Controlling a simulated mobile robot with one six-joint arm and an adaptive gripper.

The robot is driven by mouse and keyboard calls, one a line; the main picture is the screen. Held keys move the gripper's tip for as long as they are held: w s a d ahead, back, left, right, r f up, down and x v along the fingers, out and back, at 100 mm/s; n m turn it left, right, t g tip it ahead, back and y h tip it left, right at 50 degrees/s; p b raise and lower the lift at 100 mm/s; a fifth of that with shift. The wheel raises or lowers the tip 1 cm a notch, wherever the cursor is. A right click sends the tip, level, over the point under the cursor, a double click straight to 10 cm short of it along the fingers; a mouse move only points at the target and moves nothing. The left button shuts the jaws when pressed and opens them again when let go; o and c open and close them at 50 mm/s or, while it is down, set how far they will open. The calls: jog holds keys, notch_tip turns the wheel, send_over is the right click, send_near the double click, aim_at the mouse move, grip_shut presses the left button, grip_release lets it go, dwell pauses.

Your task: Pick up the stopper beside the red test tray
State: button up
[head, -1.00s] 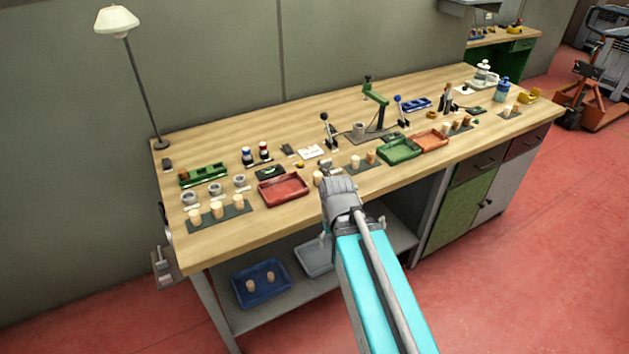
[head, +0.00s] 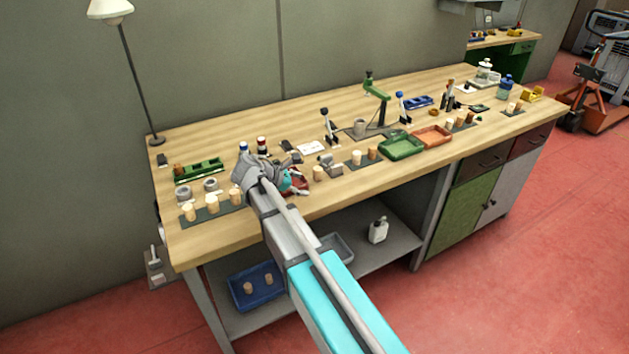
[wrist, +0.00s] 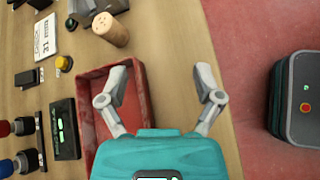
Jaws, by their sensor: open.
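The pale cork stopper (head: 318,172) stands on the bench just right of the red tray. It also shows in the wrist view (wrist: 111,31), upper left, beyond the tray's end. The red tray (wrist: 91,92) lies below my gripper in the wrist view. In the head view my arm hides most of it. My gripper (wrist: 160,79) is open and empty. One finger is over the tray and the other is past its side, over the bench near the front edge. The stopper is ahead of and left of the fingers, apart from them.
A small grey metal device (head: 327,161) stands close beside the stopper. A dark mat (head: 363,164) with more stoppers lies to the right, and another mat (head: 224,213) with stoppers to the left. A green tray (head: 402,151) lies further right. The bench's front strip is clear.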

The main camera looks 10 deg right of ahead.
aim_at(314, 171)
jog(key=w+a+n, duration=0.1)
jog(key=w+a+r+n+t+h, duration=0.1)
jog(key=w+a+n+b, duration=0.1)
jog(key=a, duration=0.1)
jog(key=shift+w+a+r+n+h, duration=0.1)
jog(key=shift+w+r+n+h, duration=0.2)
jog(key=shift+w+n+h, duration=0.1)
jog(key=shift+w+a+r+n+t, duration=0.1)
jog(key=shift+a+r+n+t, duration=0.2)
jog(key=shift+a+t, duration=0.1)
jog(key=shift+d, duration=0.1)
jog(key=shift+d+f, duration=0.1)
jog(key=b+x, duration=0.3)
jog(key=x, duration=0.4)
jog(key=shift+w+d+f, duration=0.15)
jog(key=shift+w+d, duration=0.1)
jog(key=shift+d, duration=0.4)
jog(key=shift+b+x, duration=1.1)
jog(key=shift+x, duration=1.5)
jog(key=shift+d, duration=0.1)
